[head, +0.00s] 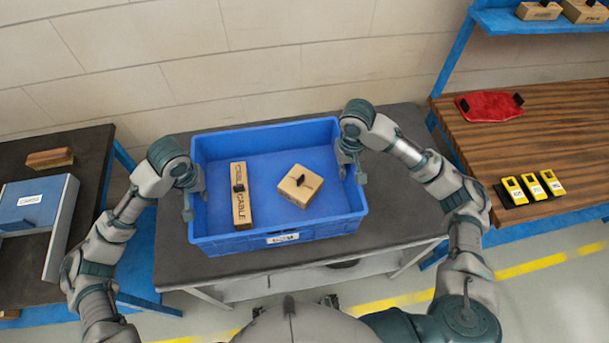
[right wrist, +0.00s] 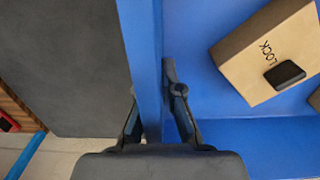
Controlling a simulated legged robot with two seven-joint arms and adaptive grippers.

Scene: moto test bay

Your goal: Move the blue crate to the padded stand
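The blue crate (head: 281,238) rests level on a dark grey-topped table (head: 393,238). It holds a long cardboard box (head: 241,209) and a squarer box (head: 300,187). My left gripper (head: 194,198) straddles the crate's left wall and looks shut on it. My right gripper (head: 352,168) straddles the right wall. In the right wrist view, its fingers (right wrist: 151,95) close in on both faces of the blue wall (right wrist: 143,40). I cannot identify a padded stand in these views.
A dark bench (head: 92,146) at left carries a blue and grey case (head: 35,210) and a small brown block (head: 50,158). A wooden bench (head: 560,130) at right holds a red item (head: 491,106) and yellow devices (head: 533,187). A wall stands behind; floor shows in front.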

